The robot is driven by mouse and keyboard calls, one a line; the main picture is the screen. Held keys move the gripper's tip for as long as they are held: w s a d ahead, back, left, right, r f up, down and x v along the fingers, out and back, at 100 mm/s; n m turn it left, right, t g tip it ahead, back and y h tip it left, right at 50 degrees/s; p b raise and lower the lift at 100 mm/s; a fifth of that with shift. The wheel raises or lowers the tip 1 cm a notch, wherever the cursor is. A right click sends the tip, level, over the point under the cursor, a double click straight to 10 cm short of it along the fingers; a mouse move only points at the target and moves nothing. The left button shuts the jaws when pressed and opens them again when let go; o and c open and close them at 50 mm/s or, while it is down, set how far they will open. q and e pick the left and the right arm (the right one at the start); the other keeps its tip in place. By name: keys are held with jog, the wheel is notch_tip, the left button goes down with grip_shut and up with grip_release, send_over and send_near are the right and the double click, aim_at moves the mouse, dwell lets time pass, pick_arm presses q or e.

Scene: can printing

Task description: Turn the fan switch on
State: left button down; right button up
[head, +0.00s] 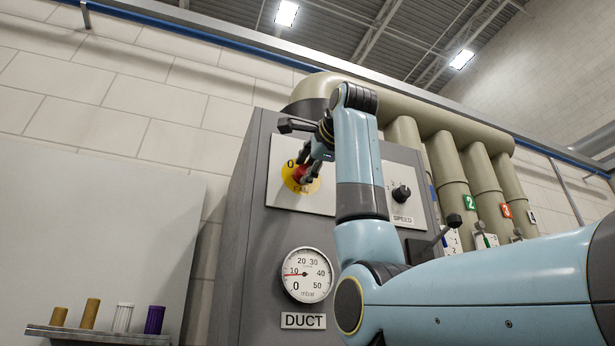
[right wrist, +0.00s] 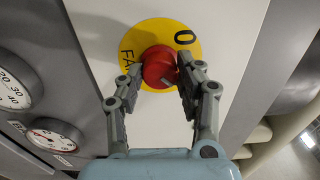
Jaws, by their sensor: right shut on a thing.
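The fan switch is a red knob (head: 301,174) on a round yellow plate (head: 291,185) marked 0 and FAN, on the front of a grey cabinet. In the right wrist view the red knob (right wrist: 159,67) sits in the middle of the yellow plate (right wrist: 188,55). My right gripper (head: 307,172) is at the knob, and in the right wrist view its two fingers (right wrist: 160,80) are closed on the knob's sides. The fingers hide part of the knob and the lettering. My left gripper is not in view.
A DUCT pressure gauge (head: 307,275) is below the switch and a black SPEED knob (head: 401,194) to its right. Numbered beige pipes (head: 481,185) stand right of the cabinet. A small shelf (head: 95,334) with several cylinders is at the lower left.

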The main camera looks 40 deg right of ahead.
jog(key=o, duration=1.2)
jog(key=shift+c, duration=0.2)
jog(key=shift+s, duration=0.1)
jog(key=v, duration=1.1)
jog(key=shift+s, duration=0.4)
